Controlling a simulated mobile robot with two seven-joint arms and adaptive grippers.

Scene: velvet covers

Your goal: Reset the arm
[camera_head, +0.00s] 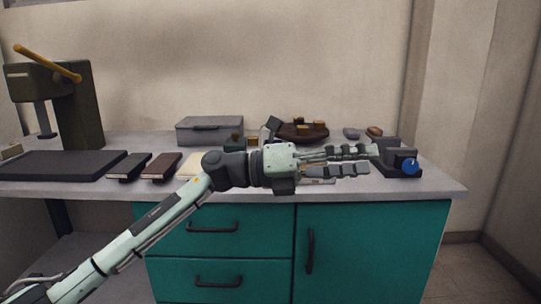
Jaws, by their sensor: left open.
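My left arm reaches in from the lower left of the head view, and its pale green forearm runs up to a dark wrist. My left gripper (368,161) points right, level with the worktop and in front of it. Its dark-padded fingers are apart, with nothing seen between them. The upper finger's tip overlaps a dark device with a blue knob (411,166) in the picture; I cannot tell whether they touch. My right gripper is not in view.
The grey worktop (440,186) sits on a teal cabinet (370,250). A dark press with a yellow handle (75,105) stands left. Dark books (162,166), a grey case (209,130) and a brown tray (284,133) lie behind the arm. The floor at right is clear.

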